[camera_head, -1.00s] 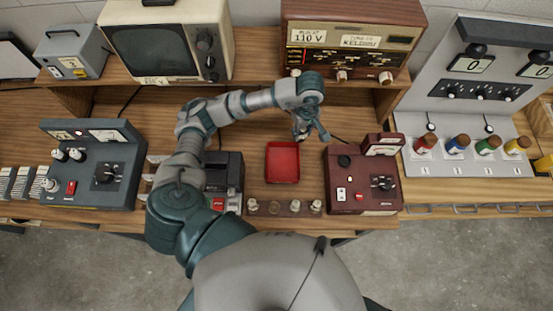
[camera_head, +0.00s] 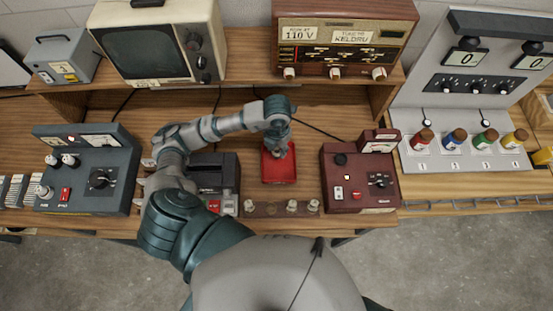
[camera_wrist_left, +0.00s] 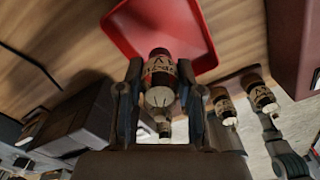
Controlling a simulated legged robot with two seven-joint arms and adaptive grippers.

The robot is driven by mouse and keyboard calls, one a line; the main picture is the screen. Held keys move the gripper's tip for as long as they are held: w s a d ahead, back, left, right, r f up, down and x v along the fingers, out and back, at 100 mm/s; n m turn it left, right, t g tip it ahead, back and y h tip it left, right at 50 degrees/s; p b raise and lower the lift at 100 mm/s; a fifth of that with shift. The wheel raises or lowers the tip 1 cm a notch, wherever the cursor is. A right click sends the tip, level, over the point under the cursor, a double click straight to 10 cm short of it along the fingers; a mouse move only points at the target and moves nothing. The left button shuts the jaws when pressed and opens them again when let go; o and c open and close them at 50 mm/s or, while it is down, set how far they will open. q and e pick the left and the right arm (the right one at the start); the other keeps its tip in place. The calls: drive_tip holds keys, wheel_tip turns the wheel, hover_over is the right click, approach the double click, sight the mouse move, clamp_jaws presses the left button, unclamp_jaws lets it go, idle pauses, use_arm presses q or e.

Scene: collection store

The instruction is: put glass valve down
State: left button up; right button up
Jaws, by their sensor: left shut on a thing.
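My left gripper (camera_head: 279,150) is over the red tray (camera_head: 280,177) in the head view. In the left wrist view the gripper (camera_wrist_left: 162,95) is shut on a glass valve (camera_wrist_left: 159,72) with a dark end and a pale label with dark marks. The valve's dark end overlaps the red tray (camera_wrist_left: 190,35) there; I cannot tell whether it touches the tray floor. In the head view the valve is mostly hidden by the gripper. My right gripper is not in view.
Other valves (camera_head: 292,206) stand in a row at the desk's front edge. A dark unit (camera_head: 214,172) is left of the tray, a maroon tester (camera_head: 358,185) right. The shelf with the radio (camera_head: 343,40) is behind. Bare wood lies behind the tray.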

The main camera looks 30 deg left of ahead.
use_arm(q)
drive_tip(key=f, duration=0.3)
drive_tip(key=d+f, duration=0.1)
drive_tip(key=f, duration=0.2)
drive_tip(key=shift+d+f, duration=0.1)
drive_tip(key=shift+f, duration=0.1)
drive_tip(key=shift+a+f, duration=0.15)
drive_tip(key=shift+a, duration=0.2)
drive_tip(key=o, duration=0.8)
drive_tip(key=shift+a, duration=0.1)
drive_tip(key=shift+o, duration=1.2)
drive_tip(key=shift+d, duration=0.3)
drive_tip(key=shift+d+r, duration=0.1)
drive_tip(key=shift+r, duration=0.1)
drive_tip(key=r, duration=1)
drive_tip(key=shift+a+r, duration=0.35)
drive_tip(key=shift+d+r, duration=0.2)
drive_tip(key=shift+r, duration=0.3)
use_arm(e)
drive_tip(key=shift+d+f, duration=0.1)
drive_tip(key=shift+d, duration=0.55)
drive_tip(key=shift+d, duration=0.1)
